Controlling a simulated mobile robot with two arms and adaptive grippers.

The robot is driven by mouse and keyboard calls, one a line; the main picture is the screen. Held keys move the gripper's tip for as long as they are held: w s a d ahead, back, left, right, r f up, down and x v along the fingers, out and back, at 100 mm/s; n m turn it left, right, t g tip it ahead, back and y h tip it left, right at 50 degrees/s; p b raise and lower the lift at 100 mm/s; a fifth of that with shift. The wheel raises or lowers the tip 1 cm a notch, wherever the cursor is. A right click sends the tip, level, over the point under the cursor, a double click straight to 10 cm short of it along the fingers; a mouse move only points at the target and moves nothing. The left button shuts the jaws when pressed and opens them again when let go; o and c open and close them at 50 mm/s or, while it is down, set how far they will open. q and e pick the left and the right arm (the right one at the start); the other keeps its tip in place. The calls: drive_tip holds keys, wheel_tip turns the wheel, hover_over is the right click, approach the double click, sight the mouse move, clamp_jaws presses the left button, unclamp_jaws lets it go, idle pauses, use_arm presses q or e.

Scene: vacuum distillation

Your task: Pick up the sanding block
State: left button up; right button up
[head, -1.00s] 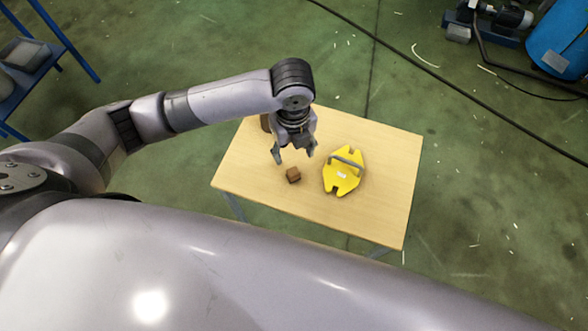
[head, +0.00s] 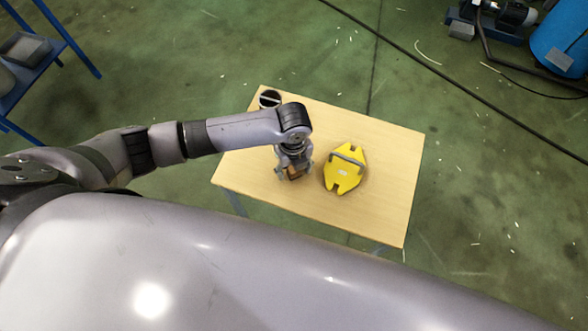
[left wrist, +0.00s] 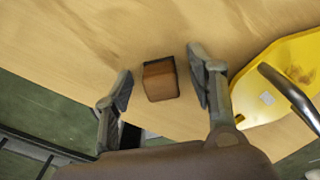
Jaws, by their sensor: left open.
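The sanding block (left wrist: 160,80) is a small brown block with a dark edge, lying on the wooden table. In the left wrist view it sits between the two spread fingers of my left gripper (left wrist: 158,92), with a gap on each side. In the head view my left gripper (head: 293,174) is over the block (head: 294,174), which is partly hidden by it. My left gripper is open and holds nothing. My right gripper is not in view.
A yellow plate with a grey handle (head: 343,178) lies close to the right of the gripper. A dark round object (head: 270,98) stands at the table's back left corner. The right side of the table (head: 393,180) is clear.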

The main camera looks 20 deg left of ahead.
use_arm(q)
clamp_jaws()
idle(0.7)
wheel_tip(320, 180, up, 20)
drive_tip(key=p, duration=0.1)
idle(0.4)
